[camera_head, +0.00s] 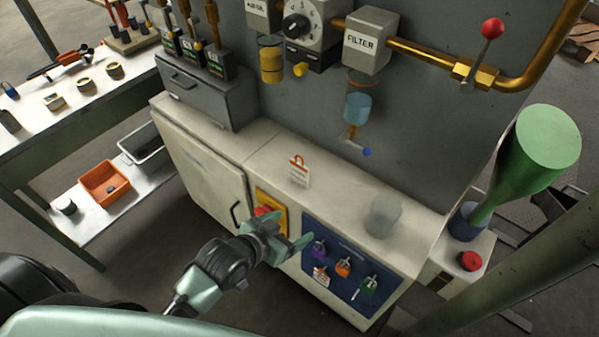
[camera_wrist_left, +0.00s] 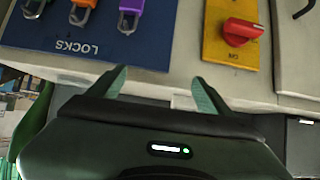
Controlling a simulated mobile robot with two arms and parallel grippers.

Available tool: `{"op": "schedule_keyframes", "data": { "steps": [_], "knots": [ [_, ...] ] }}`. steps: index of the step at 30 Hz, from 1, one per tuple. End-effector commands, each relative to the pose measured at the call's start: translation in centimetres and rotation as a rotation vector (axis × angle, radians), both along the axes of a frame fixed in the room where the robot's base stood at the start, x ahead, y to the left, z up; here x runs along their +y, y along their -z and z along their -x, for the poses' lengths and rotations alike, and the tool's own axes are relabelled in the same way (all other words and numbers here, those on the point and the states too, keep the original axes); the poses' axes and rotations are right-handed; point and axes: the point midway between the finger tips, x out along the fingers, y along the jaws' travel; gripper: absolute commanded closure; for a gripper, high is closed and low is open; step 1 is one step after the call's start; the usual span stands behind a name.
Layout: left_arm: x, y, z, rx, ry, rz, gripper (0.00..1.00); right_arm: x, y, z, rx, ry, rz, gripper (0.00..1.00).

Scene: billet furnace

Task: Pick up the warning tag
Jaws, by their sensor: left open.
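A white tag with dark print and a red-orange top (camera_head: 299,173) is on the pale cabinet top, left of the middle. A second small printed tag (camera_head: 321,275) is on the blue locks panel, below the purple padlock. I cannot read either tag. My left gripper (camera_head: 289,236) is open and empty, in front of the cabinet between the yellow switch plate and the blue panel, nearer to me and lower than the tag on top. In the left wrist view the open fingers (camera_wrist_left: 159,78) face the cabinet front, and no tag is seen. My right gripper is not in view.
The blue locks panel (camera_wrist_left: 140,50) holds purple, orange and green padlocks. The yellow plate (camera_wrist_left: 228,52) carries a red rotary switch. A translucent cup (camera_head: 383,215) stands on the cabinet top, right of the tag. A blue-handled valve (camera_head: 357,146) hangs above.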

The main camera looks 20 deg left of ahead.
Motion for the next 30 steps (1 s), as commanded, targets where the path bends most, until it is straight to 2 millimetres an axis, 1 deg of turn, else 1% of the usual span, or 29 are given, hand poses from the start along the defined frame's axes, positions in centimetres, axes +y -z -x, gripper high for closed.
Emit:
{"op": "schedule_keyframes", "data": {
  "steps": [1,4,6,9,13,16,20,26,30],
  "knots": [
    [0.0,-0.2,-1.3,-0.051,0.010,0.014,0.20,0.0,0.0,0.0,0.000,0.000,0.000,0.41],
    [-0.1,-1.0,-3.8,-0.175,0.023,0.061,0.20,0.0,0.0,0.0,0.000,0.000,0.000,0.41],
    [0.3,-1.7,-5.5,-0.269,0.029,0.094,0.20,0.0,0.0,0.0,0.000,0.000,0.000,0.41],
    [1.2,-3.0,-7.5,-0.402,0.028,0.141,0.20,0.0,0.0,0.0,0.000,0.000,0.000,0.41],
    [2.6,-4.6,-9.0,-0.531,0.021,0.182,0.20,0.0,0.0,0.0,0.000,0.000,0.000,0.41],
    [3.2,-5.2,-9.6,-0.581,0.017,0.197,0.20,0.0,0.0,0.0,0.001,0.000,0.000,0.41],
    [3.0,-5.6,-10.7,-0.602,0.015,0.205,0.20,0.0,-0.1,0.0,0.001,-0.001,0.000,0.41],
    [2.3,-5.6,-12.9,-0.601,0.015,0.205,0.20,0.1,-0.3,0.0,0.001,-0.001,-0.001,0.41],
    [2.0,-5.6,-15.1,-0.601,0.016,0.204,0.20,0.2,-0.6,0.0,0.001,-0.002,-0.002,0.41]
  ]
}}
